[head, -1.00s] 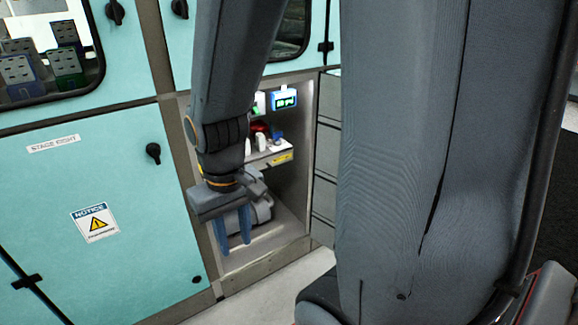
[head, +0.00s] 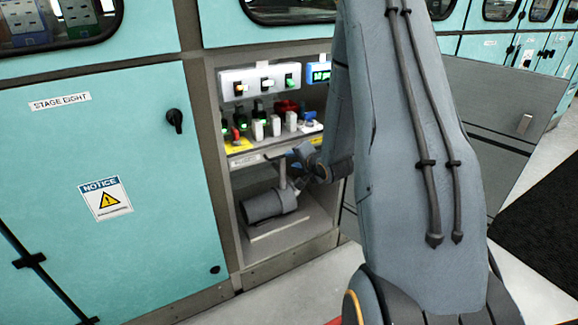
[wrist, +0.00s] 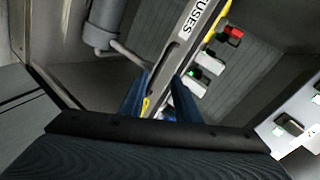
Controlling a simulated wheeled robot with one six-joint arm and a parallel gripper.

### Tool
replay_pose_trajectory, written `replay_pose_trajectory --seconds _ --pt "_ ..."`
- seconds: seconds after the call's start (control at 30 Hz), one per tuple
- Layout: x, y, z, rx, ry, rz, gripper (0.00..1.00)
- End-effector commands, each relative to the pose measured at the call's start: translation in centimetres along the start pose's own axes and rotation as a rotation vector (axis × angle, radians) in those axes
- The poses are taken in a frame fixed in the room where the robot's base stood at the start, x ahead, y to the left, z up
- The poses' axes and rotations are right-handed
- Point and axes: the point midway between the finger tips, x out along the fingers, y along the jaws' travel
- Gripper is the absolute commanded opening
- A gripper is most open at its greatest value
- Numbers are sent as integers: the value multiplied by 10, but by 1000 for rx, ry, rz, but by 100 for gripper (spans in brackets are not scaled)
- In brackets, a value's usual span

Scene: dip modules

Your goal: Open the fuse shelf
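The fuse shelf (head: 262,150) sits in an open cabinet bay, with a yellow label, several fuses on top and a lettered front edge. In the wrist view its pale front edge (wrist: 190,30), marked FUSES, runs slantwise down between my gripper's two blue fingers. My gripper (wrist: 163,85) is open, one finger on each side of the edge; I cannot tell if either finger touches it.
A grey motor-like cylinder with a lever (head: 270,205) stands below the shelf. A switch panel (head: 262,82) is above it. A grey door (head: 500,110) stands at the right of the bay. A teal cabinet door (head: 130,150) is at the left. Floor in front is clear.

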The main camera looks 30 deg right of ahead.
Motion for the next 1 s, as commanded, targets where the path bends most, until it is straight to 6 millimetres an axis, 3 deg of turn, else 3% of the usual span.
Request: replay_pose_trajectory --seconds 0.03,0.1,0.3,0.47,0.8,1.0 --pt "13 17 -6 75 9 -53 29" --pt "21 24 -13 166 10 -129 29" --pt "28 34 -23 314 -1 -253 29" --pt "39 30 -24 333 -6 -272 29" --pt "87 18 -26 332 -5 -270 29" --pt "101 13 -26 331 -5 -270 29"
